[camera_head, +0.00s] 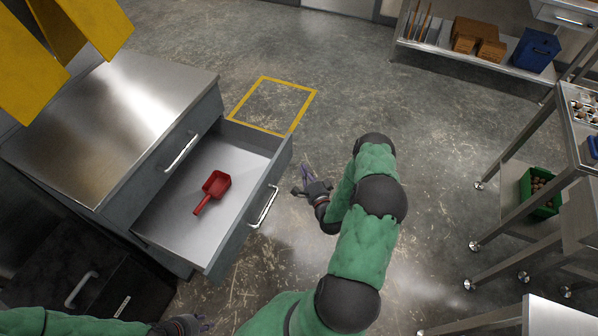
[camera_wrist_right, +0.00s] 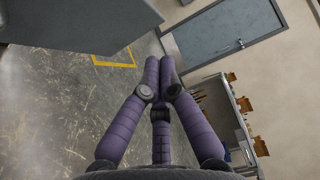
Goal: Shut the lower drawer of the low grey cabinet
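The low grey cabinet (camera_head: 115,110) stands at the left with a bare steel top. Its lower drawer (camera_head: 265,215) is pulled far out, and a red scoop (camera_head: 213,190) lies inside. The upper drawer above it, with a bar handle (camera_head: 182,150), is shut. My right gripper (camera_head: 305,182) is just to the right of the lower drawer's front, near its handle (camera_head: 264,207), apparently not touching it. In the wrist view its purple fingers (camera_wrist_right: 160,68) meet at the tips with nothing between them. My left gripper (camera_head: 195,325) is at the bottom edge, mostly cut off.
A yellow floor outline (camera_head: 272,104) lies behind the drawer. A dark unit with a handle (camera_head: 82,290) stands at lower left. A steel shelf (camera_head: 480,57) with a blue bin (camera_head: 537,48) and steel racks with a green bin (camera_head: 540,192) stand right. The floor between is clear.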

